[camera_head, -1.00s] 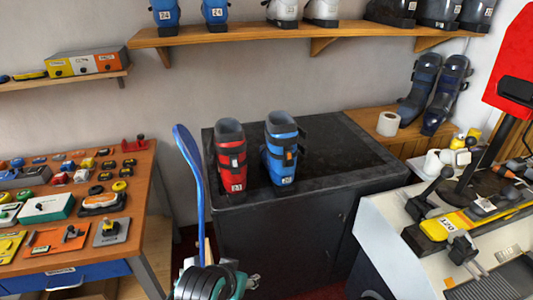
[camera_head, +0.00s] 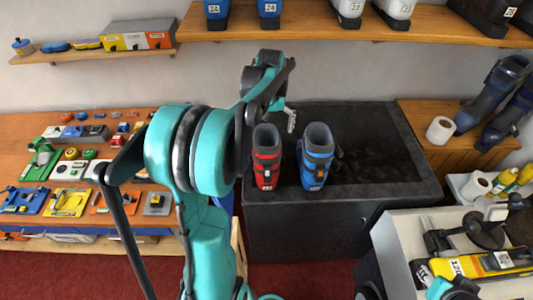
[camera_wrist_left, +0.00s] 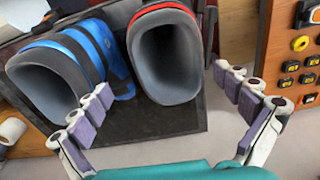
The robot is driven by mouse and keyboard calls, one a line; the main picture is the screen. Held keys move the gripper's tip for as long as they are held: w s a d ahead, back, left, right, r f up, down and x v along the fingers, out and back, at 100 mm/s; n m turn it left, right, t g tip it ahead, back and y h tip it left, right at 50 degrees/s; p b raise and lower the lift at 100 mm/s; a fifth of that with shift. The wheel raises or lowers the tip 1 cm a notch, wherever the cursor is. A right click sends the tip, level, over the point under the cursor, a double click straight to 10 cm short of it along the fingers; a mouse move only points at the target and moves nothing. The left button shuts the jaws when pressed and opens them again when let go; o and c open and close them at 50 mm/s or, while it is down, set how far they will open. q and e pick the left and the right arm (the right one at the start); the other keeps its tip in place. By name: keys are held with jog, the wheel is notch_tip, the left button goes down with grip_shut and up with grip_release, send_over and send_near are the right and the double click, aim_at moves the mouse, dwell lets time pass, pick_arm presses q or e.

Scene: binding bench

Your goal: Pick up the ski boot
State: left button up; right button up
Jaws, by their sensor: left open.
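Two ski boots stand upright side by side on the dark cabinet (camera_head: 375,150): a red one (camera_head: 267,172) on the left and a blue one (camera_head: 316,170) on the right. My left gripper (camera_head: 290,118) is raised behind and above them, mostly hidden by its own arm. In the left wrist view the open fingers (camera_wrist_left: 162,82) spread on either side of the grey opening of the red boot (camera_wrist_left: 165,60), with nothing between them held. The blue boot (camera_wrist_left: 70,65) lies to the left there, partly behind the left finger.
A workbench (camera_head: 90,190) with several bindings is at the left. Shelves (camera_head: 350,32) with more boots run along the wall. A white paper roll (camera_head: 440,130) and dark boots (camera_head: 492,95) stand at the right. The cabinet's right part is clear.

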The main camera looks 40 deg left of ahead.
aim_at(266, 142)
pick_arm(q)
jog(key=shift+w+a+f, duration=0.2)
jog(key=shift+a+f, duration=0.25)
jog(key=shift+a, duration=0.05)
jog(key=shift+w+a+f, duration=0.15)
jog(key=shift+a+f, duration=0.3)
jog(key=shift+a, duration=0.05)
jog(key=f, duration=0.3)
jog(key=f+b, duration=0.1)
jog(key=f, duration=0.2)
jog(key=shift+w+a+f, duration=0.2)
jog(key=shift+f, duration=0.45)
jog(key=shift+s, duration=0.1)
jog(key=c, duration=1.4)
